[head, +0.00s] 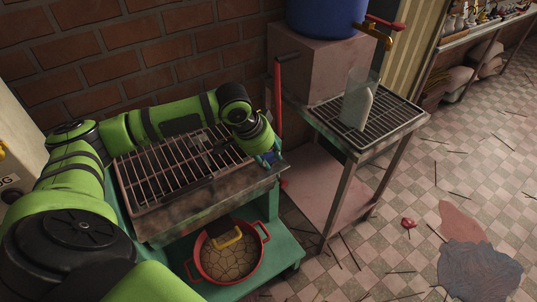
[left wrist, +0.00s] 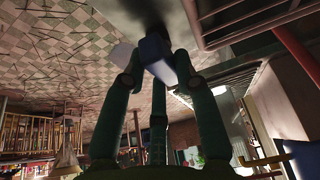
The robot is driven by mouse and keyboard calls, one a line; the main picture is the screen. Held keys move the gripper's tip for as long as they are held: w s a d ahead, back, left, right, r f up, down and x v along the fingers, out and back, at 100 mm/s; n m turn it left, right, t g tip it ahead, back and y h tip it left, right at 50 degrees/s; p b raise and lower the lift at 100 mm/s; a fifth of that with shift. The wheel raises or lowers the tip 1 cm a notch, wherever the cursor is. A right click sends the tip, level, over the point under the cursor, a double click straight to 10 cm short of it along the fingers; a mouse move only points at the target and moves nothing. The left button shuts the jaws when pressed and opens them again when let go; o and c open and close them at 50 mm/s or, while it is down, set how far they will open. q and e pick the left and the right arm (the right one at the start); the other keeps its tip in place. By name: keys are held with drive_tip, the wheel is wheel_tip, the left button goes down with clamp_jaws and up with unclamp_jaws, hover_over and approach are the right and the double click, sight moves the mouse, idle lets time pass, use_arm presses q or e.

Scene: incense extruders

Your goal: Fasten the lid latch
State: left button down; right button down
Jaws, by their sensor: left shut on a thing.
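My left gripper (head: 268,158) is at the right front corner of the grill box (head: 205,203), low beside its metal edge. In the left wrist view, the gripper (left wrist: 157,75) has its fingers closed around a small blue piece (left wrist: 156,50). The blue piece also shows in the head view (head: 272,157), at the grill's corner. It may be the latch, but its shape is mostly hidden by the fingers. A wire grate (head: 160,172) covers the grill's top. I cannot tell whether the latch is engaged. My right gripper is not in view.
A red upright lever (head: 278,100) stands just behind the gripper. A grated side table (head: 398,122) stands to the right. A red pot (head: 264,255) sits on the lower green shelf. A blue barrel (head: 322,18) stands at the back.

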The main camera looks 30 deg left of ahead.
use_arm(q)
drive_tip(key=shift+r+p, duration=0.2)
drive_tip(key=shift+p, duration=0.4)
drive_tip(key=n+y+p, duration=0.1)
drive_tip(key=n+p, duration=0.3)
drive_tip(key=p, duration=0.1)
drive_tip(key=n+y+p, duration=0.1)
drive_tip(key=n+p, duration=0.2)
drive_tip(key=p, duration=0.2)
drive_tip(key=n+y+p, duration=0.2)
drive_tip(key=n+p, duration=0.2)
drive_tip(key=p, duration=0.1)
drive_tip(key=shift+w+d+n+g, duration=0.2)
drive_tip(key=shift+n+g, duration=0.1)
drive_tip(key=n+g+y+p, duration=0.1)
drive_tip(key=n+p, duration=0.2)
drive_tip(key=shift+w+f, duration=0.1)
drive_tip(key=shift+w+a+f+n+g+y+p, duration=0.1)
drive_tip(key=shift+n+g+y+p, duration=0.15)
drive_tip(key=shift+n, duration=0.55)
drive_tip(key=shift+a+n+g+y+p, duration=0.15)
drive_tip(key=shift+n+p, duration=0.15)
drive_tip(key=shift+n, duration=0.5)
drive_tip(key=c, duration=0.9)
unclamp_jaws()
drive_tip(key=shift+c, duration=0.2)
drive_tip(key=shift+d, duration=0.1)
